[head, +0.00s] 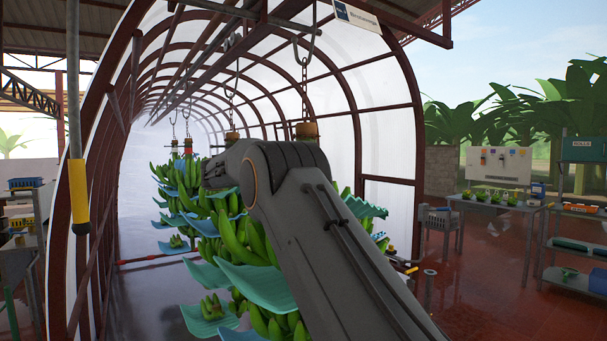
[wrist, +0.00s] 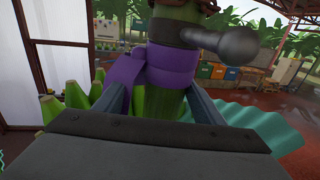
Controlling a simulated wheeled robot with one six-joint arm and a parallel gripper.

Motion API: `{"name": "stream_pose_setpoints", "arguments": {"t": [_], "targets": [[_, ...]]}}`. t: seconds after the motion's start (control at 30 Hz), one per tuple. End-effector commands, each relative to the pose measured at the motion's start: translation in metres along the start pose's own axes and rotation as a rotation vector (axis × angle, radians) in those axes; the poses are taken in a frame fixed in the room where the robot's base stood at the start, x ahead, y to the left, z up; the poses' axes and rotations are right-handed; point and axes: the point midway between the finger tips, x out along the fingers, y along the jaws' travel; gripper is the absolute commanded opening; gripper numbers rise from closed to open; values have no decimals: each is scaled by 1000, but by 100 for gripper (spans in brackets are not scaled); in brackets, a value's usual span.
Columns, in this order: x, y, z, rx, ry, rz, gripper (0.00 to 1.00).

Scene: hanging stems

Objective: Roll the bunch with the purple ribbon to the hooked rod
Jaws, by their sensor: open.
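In the wrist view a purple ribbon (wrist: 172,66) is wrapped around a thick green stem (wrist: 172,103), with one end hanging at its left. My gripper (wrist: 167,92) is open, its two grey fingers on either side of the stem just below the ribbon; I cannot tell whether they touch it. Green bananas (wrist: 65,107) and a teal sheet (wrist: 262,130) of this bunch show behind. In the head view my arm hides the gripper and the ribbon. A rod with a yellow grip (head: 78,195) hangs at the far left; no hook on it is visible.
Several bunches with teal sheets (head: 262,285) hang from an overhead rail (head: 222,32) inside an arched tunnel (head: 392,135). A red ribbon (head: 188,148) marks a farther stem. A grey round-ended bar (wrist: 218,43) juts above the purple ribbon. Tables (head: 500,207) stand at right.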

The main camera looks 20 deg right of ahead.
Motion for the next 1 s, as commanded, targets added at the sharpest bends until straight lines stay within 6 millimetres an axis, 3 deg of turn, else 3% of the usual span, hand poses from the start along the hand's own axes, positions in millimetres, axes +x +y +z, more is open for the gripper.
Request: {"name": "stream_pose_setpoints", "arguments": {"t": [0.43,1.0], "targets": [[-66,1,-2,0,1,3,63],[-73,0,0,-1,1,2,63]]}}
